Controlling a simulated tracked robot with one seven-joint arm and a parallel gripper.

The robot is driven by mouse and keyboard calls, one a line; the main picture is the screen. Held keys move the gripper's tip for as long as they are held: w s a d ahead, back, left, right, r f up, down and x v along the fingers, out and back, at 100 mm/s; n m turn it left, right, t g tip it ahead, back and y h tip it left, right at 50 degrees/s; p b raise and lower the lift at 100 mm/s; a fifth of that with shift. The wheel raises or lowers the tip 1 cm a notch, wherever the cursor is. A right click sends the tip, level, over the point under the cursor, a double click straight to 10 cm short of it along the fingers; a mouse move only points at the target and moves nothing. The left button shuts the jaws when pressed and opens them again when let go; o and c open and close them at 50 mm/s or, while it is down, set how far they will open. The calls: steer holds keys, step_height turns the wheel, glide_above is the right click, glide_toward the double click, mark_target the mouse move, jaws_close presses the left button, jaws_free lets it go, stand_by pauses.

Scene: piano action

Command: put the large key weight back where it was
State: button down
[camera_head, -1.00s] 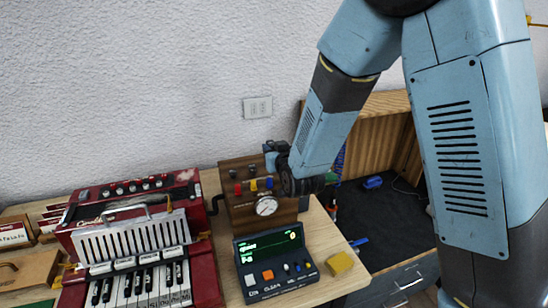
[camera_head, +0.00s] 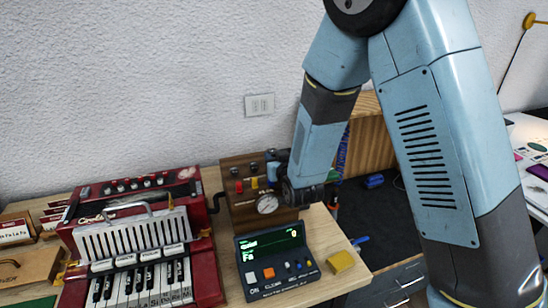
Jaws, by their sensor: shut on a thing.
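My gripper (camera_head: 278,168) is at the right end of the wooden box with the gauge, close in front of it or over it. I cannot make out the large key weight in this view. The keyboard (camera_head: 140,288) of a red piano-like instrument (camera_head: 205,262) stands at the left on the wooden table, with white and black keys.
The wooden box (camera_head: 240,212) carries a round gauge (camera_head: 267,203) and coloured levers. A dark console (camera_head: 272,265) with a lit green display stands in front. A yellow block (camera_head: 341,261) lies near the table's right edge. A dark open bay (camera_head: 385,215) lies beyond it.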

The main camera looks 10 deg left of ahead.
steer(key=shift+f, duration=0.35)
steer(key=c, duration=0.8)
jaws_free()
steer(key=shift+s+f, duration=0.1)
steer(key=shift+c, duration=0.2)
